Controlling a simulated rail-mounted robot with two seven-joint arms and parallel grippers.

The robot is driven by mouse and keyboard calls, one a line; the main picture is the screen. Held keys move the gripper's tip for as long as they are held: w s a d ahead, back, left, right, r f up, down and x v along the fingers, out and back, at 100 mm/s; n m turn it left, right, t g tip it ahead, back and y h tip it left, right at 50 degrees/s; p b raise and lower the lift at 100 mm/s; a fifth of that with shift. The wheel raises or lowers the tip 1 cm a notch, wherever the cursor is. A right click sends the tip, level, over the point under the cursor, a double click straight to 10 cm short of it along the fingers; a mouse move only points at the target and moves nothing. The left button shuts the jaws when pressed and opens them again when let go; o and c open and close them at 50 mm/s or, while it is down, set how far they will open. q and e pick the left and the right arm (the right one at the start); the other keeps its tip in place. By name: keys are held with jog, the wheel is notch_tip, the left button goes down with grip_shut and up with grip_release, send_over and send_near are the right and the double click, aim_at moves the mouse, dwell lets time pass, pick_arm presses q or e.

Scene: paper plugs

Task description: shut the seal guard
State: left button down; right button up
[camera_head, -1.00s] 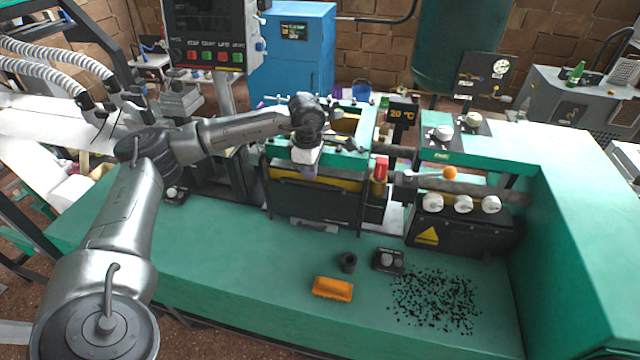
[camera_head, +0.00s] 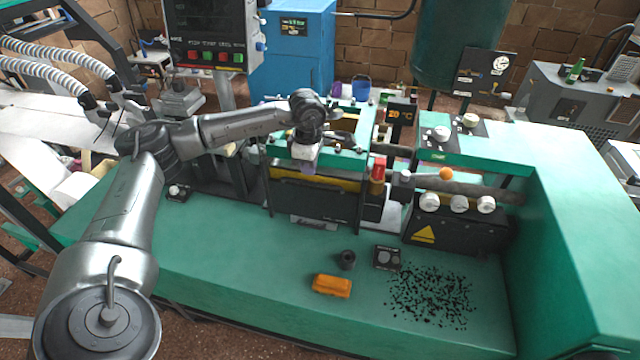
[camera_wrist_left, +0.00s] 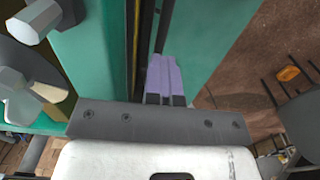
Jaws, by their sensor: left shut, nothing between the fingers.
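The seal guard appears to be the dark front panel (camera_head: 315,203) below a yellow strip on the green-framed sealing unit in the middle of the bench. I cannot tell from here whether it is fully down. My left gripper (camera_head: 308,168) is at the top front edge of that unit, pointing down, and partly covers the yellow strip. In the left wrist view its purple fingers (camera_wrist_left: 165,78) are together and empty, beside a green frame bar and a narrow dark gap. Contact with the guard cannot be told. My right gripper is not in view.
An orange brush (camera_head: 332,286), a small black cup (camera_head: 347,260) and scattered black bits (camera_head: 432,297) lie on the green bench in front. A red-topped post (camera_head: 378,170) and a lever with an orange ball (camera_head: 446,173) stand right of the unit. The bench's front left is clear.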

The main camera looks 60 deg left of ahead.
pick_arm(q)
jog(key=shift+r+p, duration=0.8)
jog(key=shift+r, duration=0.3)
jog(key=shift+r, duration=0.1)
jog(key=c, duration=1.3)
grip_release()
jog(key=shift+r, duration=0.1)
jog(key=shift+r+p, duration=0.75)
jog(key=shift+p, duration=0.15)
notch_tip(320, 180, up, 5)
jog(key=p, duration=0.4)
jog(key=shift+r+p, duration=0.15)
jog(key=shift+p, duration=0.15)
